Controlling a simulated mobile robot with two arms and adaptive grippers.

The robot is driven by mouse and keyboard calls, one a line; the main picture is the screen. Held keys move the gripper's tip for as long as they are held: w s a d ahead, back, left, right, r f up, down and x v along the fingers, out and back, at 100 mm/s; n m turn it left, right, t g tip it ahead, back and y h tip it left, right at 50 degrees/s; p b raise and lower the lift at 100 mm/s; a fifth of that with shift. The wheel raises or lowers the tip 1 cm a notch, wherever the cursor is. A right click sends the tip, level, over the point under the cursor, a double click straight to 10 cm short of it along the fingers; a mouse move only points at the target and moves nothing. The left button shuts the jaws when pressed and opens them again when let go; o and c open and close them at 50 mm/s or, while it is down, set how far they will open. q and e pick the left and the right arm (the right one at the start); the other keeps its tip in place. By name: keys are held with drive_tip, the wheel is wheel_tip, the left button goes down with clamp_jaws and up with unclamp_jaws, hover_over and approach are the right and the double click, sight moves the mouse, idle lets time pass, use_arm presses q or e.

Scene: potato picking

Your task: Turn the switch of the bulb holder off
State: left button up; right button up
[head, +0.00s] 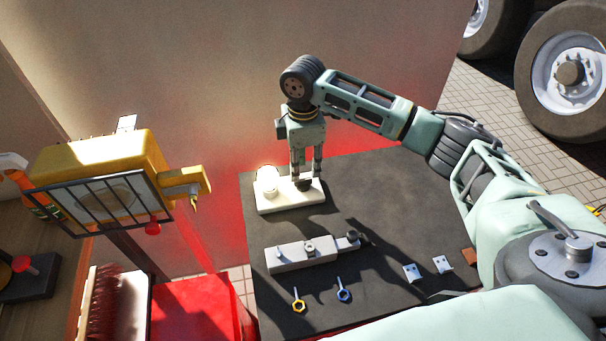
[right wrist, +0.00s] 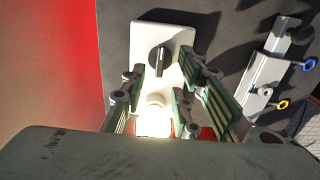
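The bulb holder is a white base plate (head: 290,197) at the far left of the dark table. Its bulb (head: 267,178) glows brightly at the left end, and a black switch knob (head: 304,184) stands at the right end. My right gripper (head: 306,172) points down over the knob. In the right wrist view, the knob (right wrist: 160,62) shows between the spread fingers of the right gripper (right wrist: 165,68), with gaps on both sides. The knob's ridge lies roughly along the plate's length. The bulb (right wrist: 154,120) is lit there too. My left gripper is not in view.
A grey clamp-like device (head: 300,253), two ring-ended keys (head: 343,290) and small white plates (head: 412,272) lie on the dark table (head: 375,215). A yellow work lamp (head: 100,165) stands at left. A wall rises behind the bulb holder.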

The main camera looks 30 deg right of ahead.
sight(303, 180)
wheel_tip(303, 180, down, 5)
drive_tip(key=shift+r+p, duration=0.1)
drive_tip(key=shift+p, duration=0.3)
clamp_jaws()
